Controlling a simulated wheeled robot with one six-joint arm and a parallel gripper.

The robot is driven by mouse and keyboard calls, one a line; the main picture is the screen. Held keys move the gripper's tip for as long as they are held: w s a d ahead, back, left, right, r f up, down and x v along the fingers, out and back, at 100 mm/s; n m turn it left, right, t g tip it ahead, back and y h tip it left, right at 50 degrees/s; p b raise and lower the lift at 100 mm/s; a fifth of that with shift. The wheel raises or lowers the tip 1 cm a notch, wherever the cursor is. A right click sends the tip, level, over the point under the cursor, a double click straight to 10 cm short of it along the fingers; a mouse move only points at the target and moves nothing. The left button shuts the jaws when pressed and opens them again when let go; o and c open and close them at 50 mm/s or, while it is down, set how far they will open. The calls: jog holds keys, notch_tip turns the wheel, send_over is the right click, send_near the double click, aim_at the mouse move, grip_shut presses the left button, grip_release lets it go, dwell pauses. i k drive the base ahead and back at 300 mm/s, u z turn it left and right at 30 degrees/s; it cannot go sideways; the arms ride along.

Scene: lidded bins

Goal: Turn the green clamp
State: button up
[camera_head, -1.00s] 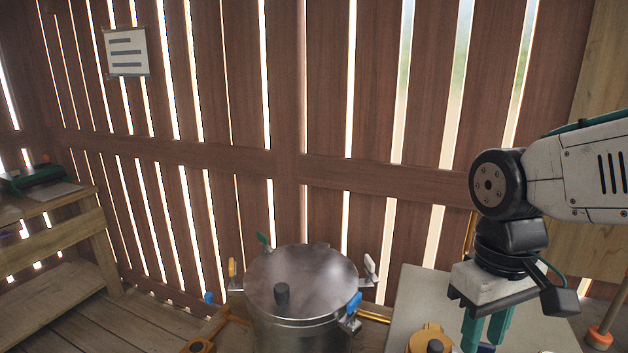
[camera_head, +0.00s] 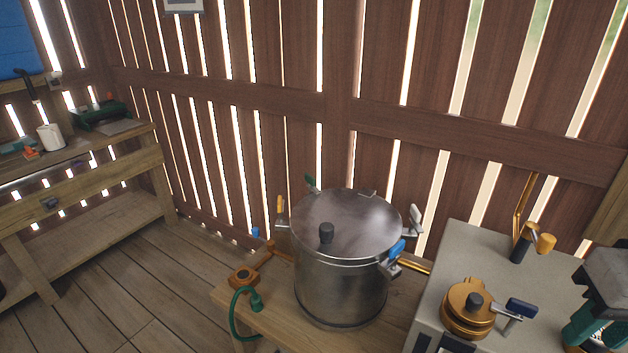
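The green clamp (camera_head: 311,182) is at the back left of the rim of a steel pot (camera_head: 342,285). Only its small green handle shows clearly; its lower part is hidden behind the lid (camera_head: 350,222). My gripper (camera_head: 594,328) is at the lower right edge of the view, cut off by the frame. Its green fingers look apart, and I see nothing held between them. It is far to the right of the pot and the clamp, touching neither.
A brass lidded vessel (camera_head: 466,309) stands on a grey box (camera_head: 455,245) between the pot and my gripper. A workbench (camera_head: 80,160) is at left.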

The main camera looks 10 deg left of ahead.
aim_at(311, 181)
jog(key=u, duration=0.95)
jog(key=k, duration=1.2)
jog(key=u, duration=1.15)
jog(key=i, duration=1.8)
jog(key=z, duration=1.55)
jog(key=i, duration=0.9)
jog(key=z, duration=0.9)
